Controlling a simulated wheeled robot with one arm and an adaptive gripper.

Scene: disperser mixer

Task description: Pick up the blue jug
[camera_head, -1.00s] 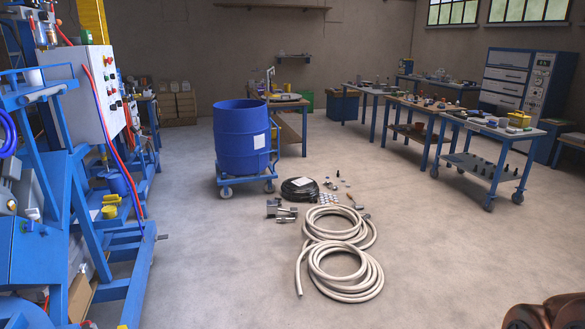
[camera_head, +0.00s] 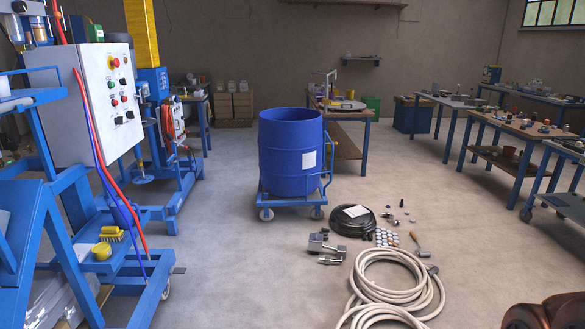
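A blue rounded vessel (camera_head: 123,212), which may be the blue jug, stands on the low shelf of the blue machine frame at the left. Red and blue hoses and the frame partly cover it, so I cannot make out a handle or spout. My gripper is not in view. A dark brown rounded part of my own body (camera_head: 547,314) shows at the bottom right corner.
A blue drum (camera_head: 290,155) stands on a wheeled dolly in the middle. Coiled beige hose (camera_head: 385,290), black hose (camera_head: 352,219) and small parts lie on the floor. A yellow brush (camera_head: 111,234) and yellow cup (camera_head: 102,251) are on the low shelf. Floor between machine and drum is clear.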

